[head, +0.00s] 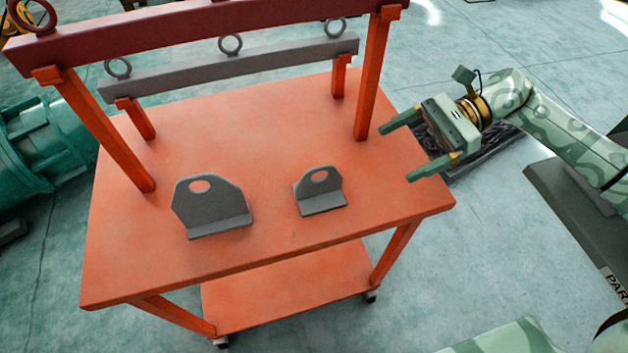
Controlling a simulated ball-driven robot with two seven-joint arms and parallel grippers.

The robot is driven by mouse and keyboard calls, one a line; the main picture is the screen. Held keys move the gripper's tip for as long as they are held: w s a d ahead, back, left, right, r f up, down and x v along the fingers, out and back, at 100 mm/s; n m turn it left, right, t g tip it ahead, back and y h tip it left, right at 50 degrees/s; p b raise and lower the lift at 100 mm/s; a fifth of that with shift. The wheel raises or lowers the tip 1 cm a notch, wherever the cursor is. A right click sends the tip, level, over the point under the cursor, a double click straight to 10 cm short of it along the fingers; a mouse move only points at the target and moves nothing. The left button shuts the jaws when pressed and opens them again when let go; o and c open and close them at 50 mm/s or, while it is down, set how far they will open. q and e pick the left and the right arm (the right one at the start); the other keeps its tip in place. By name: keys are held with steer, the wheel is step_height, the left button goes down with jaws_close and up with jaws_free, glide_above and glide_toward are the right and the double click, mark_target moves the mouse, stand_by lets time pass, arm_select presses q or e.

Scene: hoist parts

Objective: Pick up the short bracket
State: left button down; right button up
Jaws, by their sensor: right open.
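Two grey brackets, each with a hole in its upright plate, stand on the orange table (290,250). The smaller, short bracket (325,203) is right of the table's middle. The larger bracket (220,222) stands to its left. My right gripper (397,152) is open and empty at the table's right edge, to the right of and farther back than the short bracket. Its two fingers point left, well apart from the bracket. My left gripper is not in view.
A dark red beam (200,32) and a grey beam (230,68) with rings rest on orange posts at the table's back. One post (371,85) stands near my right gripper. The tabletop between the short bracket and the right edge is clear. Green machinery (45,150) stands left.

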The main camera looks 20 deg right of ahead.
glide_toward(327, 191)
steer(key=x, duration=0.4)
steer(key=shift+w+a+r, duration=0.1)
steer(key=shift+a+r, duration=0.15)
steer(key=shift+a, duration=0.15)
steer(key=b+x, duration=0.1)
steer(key=x, duration=0.4)
steer(key=shift+d, duration=0.1)
steer(key=shift+w, duration=0.1)
steer(key=c, duration=1.5)
